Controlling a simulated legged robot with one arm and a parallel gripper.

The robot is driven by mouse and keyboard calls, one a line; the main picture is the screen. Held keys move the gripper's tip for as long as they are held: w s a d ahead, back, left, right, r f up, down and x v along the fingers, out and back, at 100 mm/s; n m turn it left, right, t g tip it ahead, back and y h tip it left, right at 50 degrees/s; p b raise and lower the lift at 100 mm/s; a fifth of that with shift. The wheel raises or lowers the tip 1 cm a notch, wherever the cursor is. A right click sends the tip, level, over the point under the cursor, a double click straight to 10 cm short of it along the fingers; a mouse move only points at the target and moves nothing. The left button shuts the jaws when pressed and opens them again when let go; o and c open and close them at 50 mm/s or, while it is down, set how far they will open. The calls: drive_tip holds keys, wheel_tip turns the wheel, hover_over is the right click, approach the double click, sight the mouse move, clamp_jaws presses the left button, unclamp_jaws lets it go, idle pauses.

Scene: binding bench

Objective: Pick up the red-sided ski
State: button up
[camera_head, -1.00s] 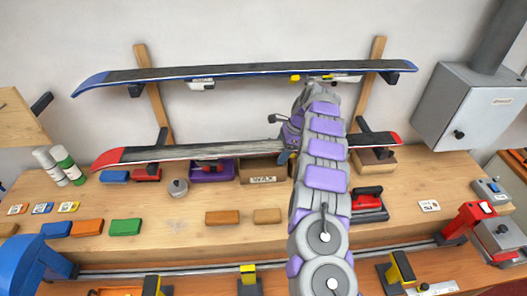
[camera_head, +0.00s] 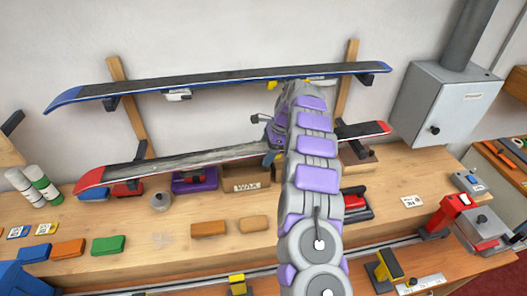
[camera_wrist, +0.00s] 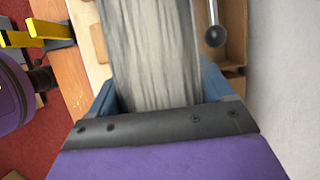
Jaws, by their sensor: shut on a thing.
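The red-sided ski (camera_head: 200,160) lies across the lower rack level, with its red tip (camera_head: 92,179) at left and its tail at right beyond my arm. My gripper (camera_wrist: 160,100) is shut on this ski near its middle. In the wrist view, blue fingers lie along both edges of the grey-streaked ski (camera_wrist: 150,50). In the head view my arm hides the fingertips and part of the ski. The blue-sided ski (camera_head: 220,80) rests on the upper rack level above.
A wooden bench (camera_head: 165,260) below the rack holds wax blocks, a WAX box (camera_head: 246,181), bottles (camera_head: 42,184) and a purple tray (camera_head: 195,182). A grey wall cabinet (camera_head: 450,105) is at right. Vises stand along the bench front.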

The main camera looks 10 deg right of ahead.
drive_tip(key=s+d, duration=0.2)
drive_tip(key=s, duration=0.2)
drive_tip(key=s+d+r, duration=0.1)
drive_tip(key=s, duration=0.3)
drive_tip(key=s+d, duration=0.2)
drive_tip(key=s, duration=0.2)
drive_tip(key=shift+s+d+r, duration=0.2)
drive_tip(key=shift+s+d, duration=0.1)
drive_tip(key=shift+s, duration=0.05)
drive_tip(key=c, duration=0.4)
drive_tip(key=shift+s+d+r+p, duration=0.15)
drive_tip(key=shift+r+p, duration=0.3)
drive_tip(key=shift+r, duration=0.3)
drive_tip(key=shift+s+a+r+p, duration=0.1)
drive_tip(key=shift+r+p, duration=0.3)
drive_tip(key=shift+r, duration=0.45)
drive_tip(key=shift+c, duration=0.7)
drive_tip(key=shift+d, duration=0.1)
